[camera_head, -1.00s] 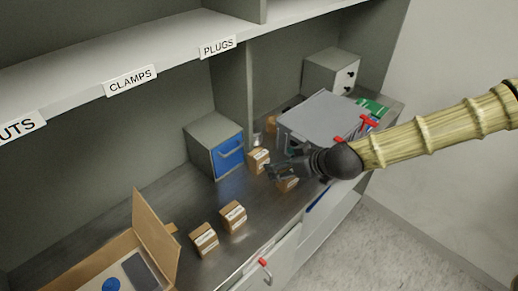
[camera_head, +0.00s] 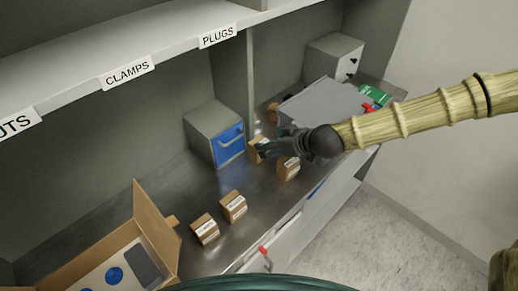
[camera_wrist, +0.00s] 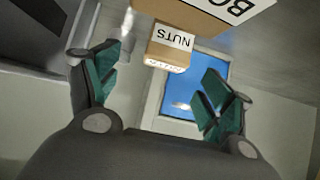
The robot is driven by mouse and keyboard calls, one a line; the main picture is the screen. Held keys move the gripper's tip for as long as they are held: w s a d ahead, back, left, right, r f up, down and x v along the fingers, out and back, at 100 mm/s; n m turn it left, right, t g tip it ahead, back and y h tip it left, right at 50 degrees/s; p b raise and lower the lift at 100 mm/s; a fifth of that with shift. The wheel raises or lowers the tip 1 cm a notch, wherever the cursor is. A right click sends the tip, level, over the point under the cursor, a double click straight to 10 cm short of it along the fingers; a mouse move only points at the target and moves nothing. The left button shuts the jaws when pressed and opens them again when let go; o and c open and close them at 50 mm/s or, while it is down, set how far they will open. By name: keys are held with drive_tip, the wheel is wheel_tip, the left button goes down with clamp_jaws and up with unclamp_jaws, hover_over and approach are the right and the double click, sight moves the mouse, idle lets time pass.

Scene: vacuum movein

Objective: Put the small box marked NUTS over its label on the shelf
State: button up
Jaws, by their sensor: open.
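The small brown box marked NUTS (camera_wrist: 168,48) shows in the wrist view between and beyond my fingers, its lettering upside down. In the head view, the small box at my fingertips (camera_head: 256,153) appears to be the same one, partly covered by them. My gripper (camera_head: 266,146) is open; in the wrist view its two green-padded fingers (camera_wrist: 160,80) are spread wide with nothing held. I cannot tell whether a finger touches the box. A shelf label reading "UTS" (camera_head: 14,126) is cut off at the left edge of the head view, on the upper shelf's front.
A box marked "BO" (camera_wrist: 215,12) is close to the camera. Other small boxes (camera_head: 289,168) (camera_head: 233,206) (camera_head: 205,229) stand on the counter. A blue-fronted drawer cabinet (camera_head: 213,130), grey case (camera_head: 320,105) and open carton (camera_head: 158,230) flank them. CLAMPS (camera_head: 127,73) and PLUGS (camera_head: 217,36) labels mark the shelf.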

sight(259, 141)
drive_tip(key=shift+w+a+f+p, duration=0.4)
drive_tip(key=shift+a+p, duration=0.1)
drive_tip(key=shift+a, duration=0.15)
drive_tip(key=shift+w+a+f+p, duration=0.3)
drive_tip(key=shift+a+f+p, duration=0.15)
drive_tip(key=shift+a, duration=0.15)
drive_tip(key=shift+p+x, duration=0.3)
drive_tip(key=shift+x, duration=0.75)
drive_tip(key=shift+c, duration=0.4)
drive_tip(key=c, duration=1.3)
drive_tip(key=shift+r, duration=0.3)
